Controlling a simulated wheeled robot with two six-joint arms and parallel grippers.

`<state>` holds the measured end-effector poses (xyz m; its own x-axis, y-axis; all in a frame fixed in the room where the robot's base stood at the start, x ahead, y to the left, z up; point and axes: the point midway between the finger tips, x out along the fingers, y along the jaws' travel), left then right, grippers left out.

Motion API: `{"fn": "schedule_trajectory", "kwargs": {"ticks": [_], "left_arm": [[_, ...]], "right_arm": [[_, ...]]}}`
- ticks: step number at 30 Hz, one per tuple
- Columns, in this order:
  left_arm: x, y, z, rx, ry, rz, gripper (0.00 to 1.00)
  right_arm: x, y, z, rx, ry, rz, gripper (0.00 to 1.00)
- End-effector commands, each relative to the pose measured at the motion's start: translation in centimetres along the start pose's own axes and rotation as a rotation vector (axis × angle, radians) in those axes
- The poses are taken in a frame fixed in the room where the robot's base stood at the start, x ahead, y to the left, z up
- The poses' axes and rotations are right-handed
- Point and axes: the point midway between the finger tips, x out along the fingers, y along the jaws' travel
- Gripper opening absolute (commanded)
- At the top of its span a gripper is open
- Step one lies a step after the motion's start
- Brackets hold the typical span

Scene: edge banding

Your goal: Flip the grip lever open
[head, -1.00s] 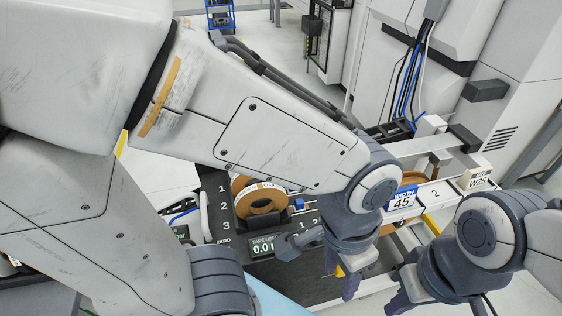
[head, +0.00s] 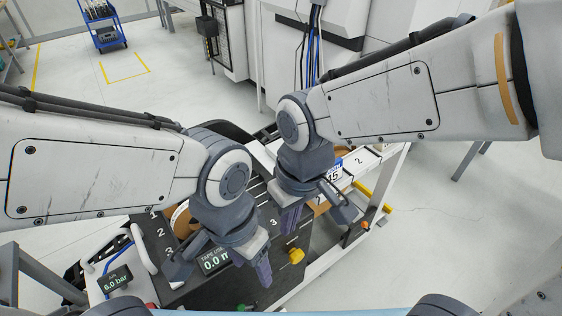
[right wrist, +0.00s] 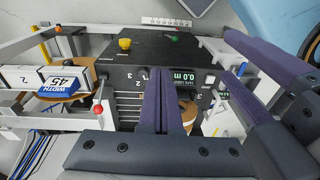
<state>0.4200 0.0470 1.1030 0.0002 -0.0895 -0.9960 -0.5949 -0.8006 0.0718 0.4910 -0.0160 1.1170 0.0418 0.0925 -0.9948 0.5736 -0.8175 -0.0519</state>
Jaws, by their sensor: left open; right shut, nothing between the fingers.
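The black control panel (head: 165,240) shows numbers and a green tape display (head: 214,260). In the right wrist view, a lever with a red knob (right wrist: 98,109) stands left of the fingers; I cannot tell if it is the grip lever. A yellow knob (head: 297,256) sits at the panel's right side; it also shows in the right wrist view (right wrist: 124,44). My left gripper (head: 262,274) is open over the panel, left of the yellow knob. My right gripper (head: 289,220) is shut and empty above the panel; its fingers are together in the right wrist view (right wrist: 161,75).
A brown tape roll (head: 180,219) is partly hidden behind my left arm. A blue-and-white width block (right wrist: 62,84) sits on a white rail to the right in the head view.

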Motion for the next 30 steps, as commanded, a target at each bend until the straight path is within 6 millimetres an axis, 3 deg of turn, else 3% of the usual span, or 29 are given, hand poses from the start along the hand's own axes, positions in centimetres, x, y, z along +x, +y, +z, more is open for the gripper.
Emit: {"fn": "schedule_trajectory", "kwargs": {"ticks": [1, 6, 9, 12, 15, 19, 30], "left_arm": [[0.1, 0.0, 0.0, 0.0, 0.0, 0.0, 0.61], [0.4, 0.0, 0.0, 0.0, 0.0, 0.0, 0.61], [0.5, 0.0, 0.0, 0.0, 0.0, 0.0, 0.61], [0.6, -0.1, 0.0, 0.0, 0.0, 0.0, 0.61], [0.7, -0.1, 0.0, 0.0, 0.0, 0.0, 0.61], [0.7, -0.1, 0.0, 0.0, 0.0, 0.0, 0.61], [0.7, -0.1, 0.0, 0.0, 0.0, 0.0, 0.61]], "right_arm": [[0.4, 1.1, -3.4, 0.015, 0.007, 0.011, 0.0], [2.6, 5.9, -14.4, 0.052, 0.054, 0.052, 0.0], [4.9, 9.4, -19.7, 0.07, 0.079, 0.079, 0.0], [7.3, 12.8, -23.6, 0.088, 0.1, 0.102, 0.0], [9.3, 15.6, -26.1, 0.099, 0.116, 0.122, 0.0], [10.9, 17.7, -27.8, 0.108, 0.129, 0.137, 0.0], [11.4, 18.5, -28.3, 0.11, 0.134, 0.143, 0.0]]}}
